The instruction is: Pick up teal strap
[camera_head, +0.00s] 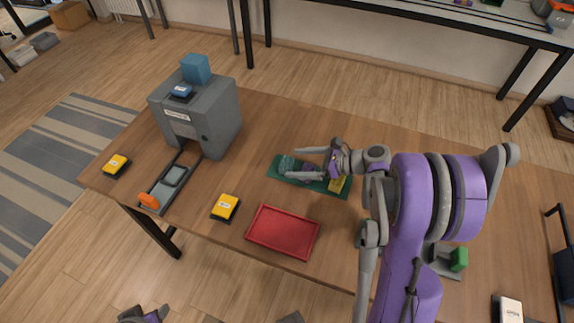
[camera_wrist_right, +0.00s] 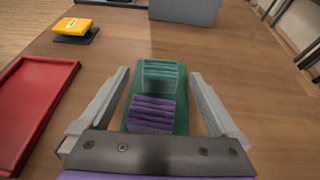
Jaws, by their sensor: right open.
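The teal strap (camera_wrist_right: 160,74) is a ridged, folded bundle at the far end of a green mat (camera_wrist_right: 182,112) on the table. In the head view the teal strap (camera_head: 287,164) shows at the mat's left end, partly covered by my gripper. A purple strap (camera_wrist_right: 151,114) lies on the mat nearer my wrist. My right gripper (camera_wrist_right: 159,76) is open, with one finger on each side of the mat and a gap to the straps. It also shows in the head view (camera_head: 291,162). A purple and grey part at the bottom edge may be my left gripper (camera_head: 143,315); its jaws are unclear.
A yellow bundle (camera_head: 337,185) shows at the mat's right end. A red tray (camera_head: 283,232) lies in front of the mat. A grey machine (camera_head: 205,118) stands at the back left, with yellow-topped blocks (camera_head: 225,207) nearby. Bare wood surrounds the mat.

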